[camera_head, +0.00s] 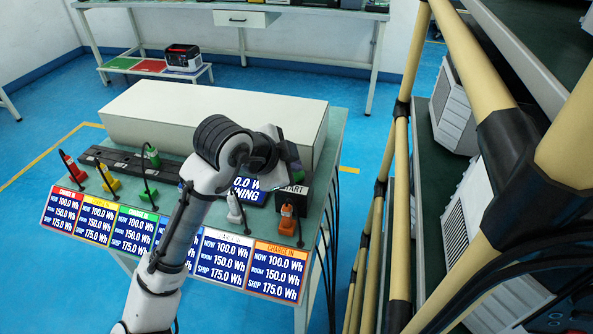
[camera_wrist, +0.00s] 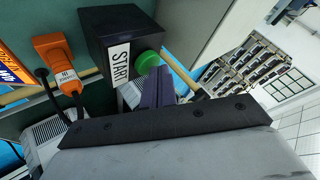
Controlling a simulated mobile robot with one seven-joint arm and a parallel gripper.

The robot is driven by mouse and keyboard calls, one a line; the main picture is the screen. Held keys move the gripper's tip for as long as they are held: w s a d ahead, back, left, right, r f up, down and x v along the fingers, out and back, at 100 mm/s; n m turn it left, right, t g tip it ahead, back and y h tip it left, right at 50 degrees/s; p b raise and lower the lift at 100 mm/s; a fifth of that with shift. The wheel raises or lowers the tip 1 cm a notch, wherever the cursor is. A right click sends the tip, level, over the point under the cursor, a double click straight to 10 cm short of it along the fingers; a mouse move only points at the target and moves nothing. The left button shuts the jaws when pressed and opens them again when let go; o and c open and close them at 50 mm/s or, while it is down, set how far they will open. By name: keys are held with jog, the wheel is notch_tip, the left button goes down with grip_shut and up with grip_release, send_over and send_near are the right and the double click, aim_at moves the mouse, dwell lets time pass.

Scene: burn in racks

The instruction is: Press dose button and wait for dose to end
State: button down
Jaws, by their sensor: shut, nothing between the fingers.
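The green round dose button (camera_wrist: 147,62) sits on the face of a dark box (camera_wrist: 112,22) with a white START label (camera_wrist: 119,63), in the wrist view.
A row of coloured panels (camera_head: 272,271) with Wh readings lines the bench's front edge. An orange plug (camera_head: 287,220) stands close to the START box. A long white box (camera_head: 215,118) lies behind my arm. Racks with tan posts (camera_head: 468,62) bound the right side.

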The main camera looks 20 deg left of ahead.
jog(key=shift+r+p, duration=0.3)
jog(key=shift+r, duration=0.35)
notch_tip(320, 180, up, 5)
jog(key=p, duration=0.3)
jog(key=shift+p, duration=0.4)
dwell(0.4)
